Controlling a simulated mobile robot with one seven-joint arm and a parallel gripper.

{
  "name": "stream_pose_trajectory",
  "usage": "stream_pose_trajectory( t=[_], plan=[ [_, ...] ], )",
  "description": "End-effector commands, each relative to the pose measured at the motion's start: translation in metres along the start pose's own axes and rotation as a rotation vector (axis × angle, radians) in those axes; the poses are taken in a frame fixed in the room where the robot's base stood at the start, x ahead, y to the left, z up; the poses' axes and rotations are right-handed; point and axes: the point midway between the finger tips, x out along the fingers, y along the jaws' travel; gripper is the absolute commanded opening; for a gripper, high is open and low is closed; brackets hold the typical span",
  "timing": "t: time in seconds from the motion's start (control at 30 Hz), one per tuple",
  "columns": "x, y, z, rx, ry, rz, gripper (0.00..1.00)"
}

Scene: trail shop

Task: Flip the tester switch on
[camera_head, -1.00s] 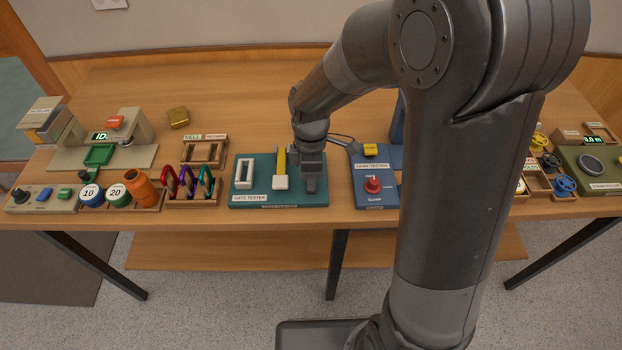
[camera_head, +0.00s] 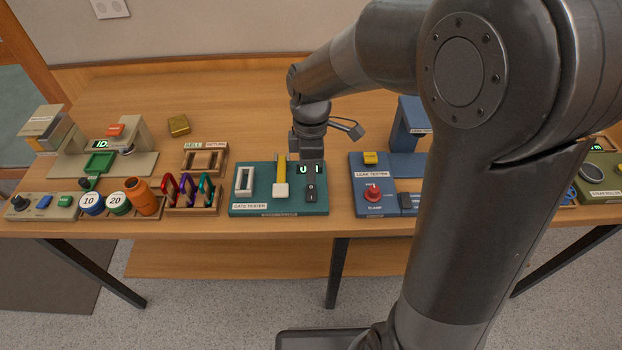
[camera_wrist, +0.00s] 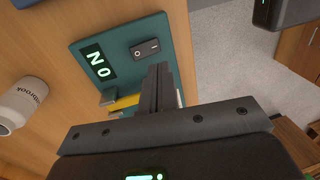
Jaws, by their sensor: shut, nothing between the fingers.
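The gate tester (camera_head: 291,208) is a teal board on the bench, and its corner also shows in the wrist view (camera_wrist: 88,43). Its switch (camera_head: 311,194) is a small black rocker at the right of the board. In the wrist view the rocker switch (camera_wrist: 144,48) carries a circle and a bar mark; I cannot tell which end is pressed. The display (camera_wrist: 98,64) beside it is lit with green characters that look like "ON". My gripper (camera_wrist: 160,68) is shut and empty, apart from the switch.
The blue leak tester (camera_head: 386,207) with a red knob is to the right. Colored carabiners (camera_head: 188,188) in a wooden rack stand to the left. The bench behind is mostly clear.

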Motion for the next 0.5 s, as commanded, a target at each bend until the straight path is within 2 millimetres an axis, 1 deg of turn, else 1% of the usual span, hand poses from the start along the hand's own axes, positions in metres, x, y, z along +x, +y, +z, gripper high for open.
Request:
stream_pose_trajectory(
  t=[0.03,0.2,0.33,0.5],
  plan=[
    [-0.013,-0.003,0.000,0.000,0.001,0.007,0.00],
    [-0.047,-0.014,0.000,0.000,0.001,0.005,0.00],
    [-0.064,-0.021,0.000,0.000,0.001,0.002,0.00],
    [-0.075,-0.024,0.000,0.000,0.001,0.000,0.00]
  ],
)
